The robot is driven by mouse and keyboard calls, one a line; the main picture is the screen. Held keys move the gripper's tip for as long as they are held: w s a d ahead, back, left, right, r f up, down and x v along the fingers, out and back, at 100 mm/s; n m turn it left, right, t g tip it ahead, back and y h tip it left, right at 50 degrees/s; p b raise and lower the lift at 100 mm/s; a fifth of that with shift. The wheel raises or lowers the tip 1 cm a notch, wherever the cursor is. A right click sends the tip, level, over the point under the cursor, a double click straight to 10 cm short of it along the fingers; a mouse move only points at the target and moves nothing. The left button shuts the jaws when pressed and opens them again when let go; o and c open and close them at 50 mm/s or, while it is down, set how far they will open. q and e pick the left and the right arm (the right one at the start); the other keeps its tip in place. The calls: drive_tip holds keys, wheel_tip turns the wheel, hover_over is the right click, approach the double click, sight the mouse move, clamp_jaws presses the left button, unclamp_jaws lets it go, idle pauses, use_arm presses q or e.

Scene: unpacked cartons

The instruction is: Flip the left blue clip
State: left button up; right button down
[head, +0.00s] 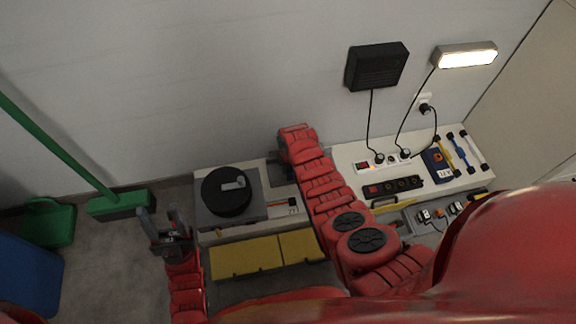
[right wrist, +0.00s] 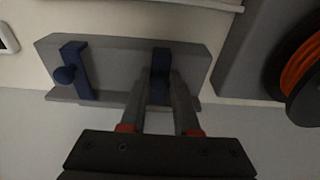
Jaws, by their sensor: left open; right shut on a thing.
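In the right wrist view a grey block (right wrist: 118,55) carries two dark blue clips. One blue clip (right wrist: 80,72), with a round knob on its side, is at the left of the block. The other blue clip (right wrist: 160,62) is at the right, between the fingers of my right gripper (right wrist: 158,86), which is shut on it. In the head view my right arm hides most of this spot, and the clips cannot be made out. My left gripper (head: 164,222) is open and empty, left of the bench.
A black reel (head: 226,190) stands on the bench left of my right arm; its orange cable (right wrist: 303,70) shows in the right wrist view. Yellow bins (head: 247,257) are in front. A power strip (head: 393,187) lies to the right. A green broom (head: 121,204) stands at the left.

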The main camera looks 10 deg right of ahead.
drive_tip(key=shift+w+r, duration=0.1)
drive_tip(key=shift+w+r, duration=0.5)
drive_tip(key=shift+r, duration=0.2)
drive_tip(key=shift+w+r, duration=0.45)
drive_tip(key=shift+r, duration=0.2)
drive_tip(key=shift+w+r+b, duration=0.4)
drive_tip(key=shift+w+b, duration=0.45)
drive_tip(key=shift+b, duration=0.1)
drive_tip(key=shift+w+r+b, duration=0.35)
drive_tip(key=shift+w+b, duration=0.5)
drive_tip(key=shift+b, duration=0.05)
drive_tip(key=c, duration=0.6)
unclamp_jaws()
drive_tip(key=shift+c, duration=0.2)
